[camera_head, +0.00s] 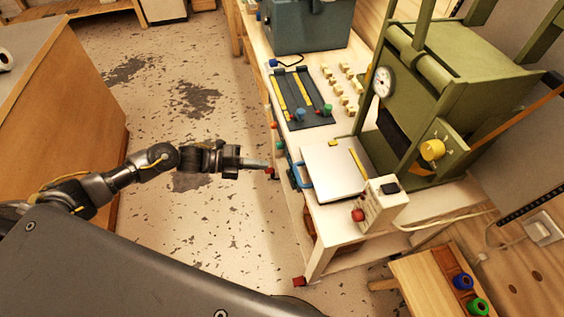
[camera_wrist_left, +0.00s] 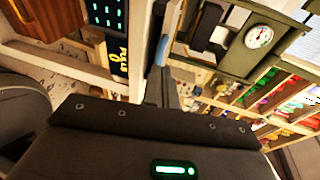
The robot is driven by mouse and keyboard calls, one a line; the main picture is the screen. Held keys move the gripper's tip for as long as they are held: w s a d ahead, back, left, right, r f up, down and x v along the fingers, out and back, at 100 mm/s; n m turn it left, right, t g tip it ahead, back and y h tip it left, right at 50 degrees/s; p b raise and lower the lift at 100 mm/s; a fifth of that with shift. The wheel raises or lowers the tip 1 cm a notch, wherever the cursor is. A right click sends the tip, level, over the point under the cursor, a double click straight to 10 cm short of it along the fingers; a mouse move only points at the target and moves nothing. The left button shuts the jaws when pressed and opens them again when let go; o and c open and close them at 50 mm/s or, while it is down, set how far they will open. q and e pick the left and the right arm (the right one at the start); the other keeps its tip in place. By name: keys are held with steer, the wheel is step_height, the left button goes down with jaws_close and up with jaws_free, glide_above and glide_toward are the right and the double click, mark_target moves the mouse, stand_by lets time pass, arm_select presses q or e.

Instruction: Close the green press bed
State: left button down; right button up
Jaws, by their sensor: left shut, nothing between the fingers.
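The green press (camera_head: 470,62) stands on the white bench at the right, with a round gauge and a yellow knob on its front. Its bed, a pale flat plate (camera_head: 330,172), sticks out of the press toward the left. A blue handle (camera_head: 304,176) is on the bed's near left edge. My left gripper (camera_head: 266,165) is shut and empty, just left of the bench edge and the handle, pointing right with a small gap. In the left wrist view the press (camera_wrist_left: 225,45) shows beyond my fingers (camera_wrist_left: 160,85), partly hidden by the wrist. My right gripper is not in view.
A control box with a red button (camera_head: 380,204) stands at the bench's near corner. A dark tray with yellow strips (camera_head: 296,98) and several small pale blocks (camera_head: 345,88) lie farther back. A wooden cabinet (camera_head: 60,85) is at left. The floor between is open.

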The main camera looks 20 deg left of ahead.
arm_select(q)
steer(key=p+x, duration=0.2)
steer(key=x, duration=0.5)
